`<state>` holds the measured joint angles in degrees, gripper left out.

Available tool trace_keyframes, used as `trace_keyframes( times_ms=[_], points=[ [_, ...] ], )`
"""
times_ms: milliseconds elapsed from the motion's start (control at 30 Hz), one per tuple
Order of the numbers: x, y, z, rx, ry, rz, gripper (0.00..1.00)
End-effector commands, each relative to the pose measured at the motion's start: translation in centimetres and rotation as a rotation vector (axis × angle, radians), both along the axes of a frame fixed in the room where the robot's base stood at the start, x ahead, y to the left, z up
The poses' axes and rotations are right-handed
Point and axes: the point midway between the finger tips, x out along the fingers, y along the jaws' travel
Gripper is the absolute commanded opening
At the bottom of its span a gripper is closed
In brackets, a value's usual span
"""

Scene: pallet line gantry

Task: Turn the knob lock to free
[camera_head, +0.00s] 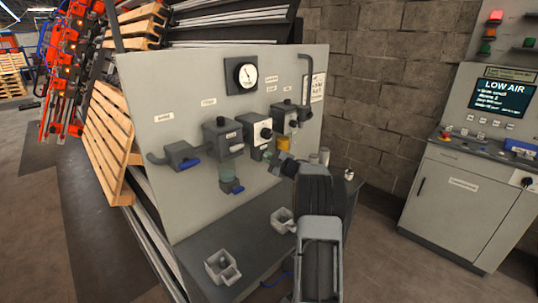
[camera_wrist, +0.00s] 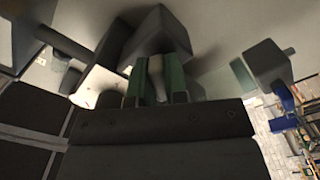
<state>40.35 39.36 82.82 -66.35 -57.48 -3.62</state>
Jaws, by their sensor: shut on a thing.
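A gauge (camera_head: 243,75) and grey valve bodies with blue handles (camera_head: 190,164) are on the panel. A yellow part (camera_head: 284,143) is close to the right of my gripper. Grey cups (camera_head: 222,266) stand on the shelf below. A LOW AIR screen (camera_head: 502,96) is at the right.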

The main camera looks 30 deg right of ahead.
Motion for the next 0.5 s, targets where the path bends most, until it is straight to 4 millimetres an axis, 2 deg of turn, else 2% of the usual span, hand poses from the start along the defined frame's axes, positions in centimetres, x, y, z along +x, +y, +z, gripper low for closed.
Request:
trace_keyframes(
  times_ms=[500],
  points=[
    [-0.01,0.01,0.29,0.483,0.087,0.0,0.0]
  ],
)
